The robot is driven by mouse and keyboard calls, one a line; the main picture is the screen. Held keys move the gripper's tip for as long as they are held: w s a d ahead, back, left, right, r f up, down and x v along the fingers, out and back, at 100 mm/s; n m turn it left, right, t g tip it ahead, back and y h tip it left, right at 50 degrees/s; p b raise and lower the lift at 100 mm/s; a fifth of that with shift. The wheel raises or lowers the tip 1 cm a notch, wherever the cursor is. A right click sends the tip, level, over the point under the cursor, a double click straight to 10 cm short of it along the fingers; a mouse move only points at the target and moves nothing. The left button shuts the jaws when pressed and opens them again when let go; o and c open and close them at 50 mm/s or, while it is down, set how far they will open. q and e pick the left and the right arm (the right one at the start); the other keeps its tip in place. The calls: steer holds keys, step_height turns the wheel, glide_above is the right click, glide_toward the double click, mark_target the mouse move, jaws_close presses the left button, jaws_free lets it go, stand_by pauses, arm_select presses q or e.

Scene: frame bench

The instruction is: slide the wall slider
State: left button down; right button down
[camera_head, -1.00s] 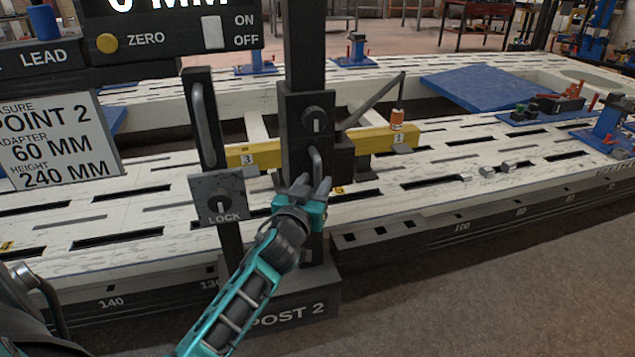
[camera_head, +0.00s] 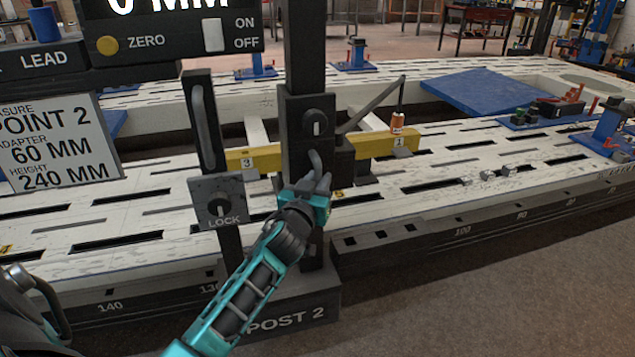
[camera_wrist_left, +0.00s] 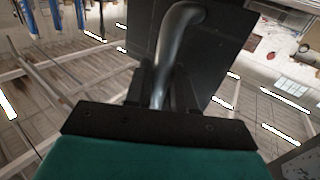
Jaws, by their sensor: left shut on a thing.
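The wall slider appears to be the dark carriage (camera_head: 296,115) on the upright post marked POST 2, with a round knob on its face and a grey curved handle (camera_head: 315,160) below it. My left gripper (camera_head: 318,183) is shut on the lower part of this handle, in front of the post. In the left wrist view the bent metal handle (camera_wrist_left: 170,45) runs down between the fingers of my left gripper (camera_wrist_left: 161,82), and the dark plate stands behind it. The fingers hide the handle's lower end. My right gripper is not in view.
A lock plate (camera_head: 220,205) and a narrow upright with a long handle (camera_head: 201,125) stand close left. A yellow beam (camera_head: 375,145) passes by the post. A pointer arm (camera_head: 375,105) reaches right from the carriage. The floor (camera_head: 480,300) at lower right is clear.

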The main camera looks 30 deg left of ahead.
mark_target(320, 123)
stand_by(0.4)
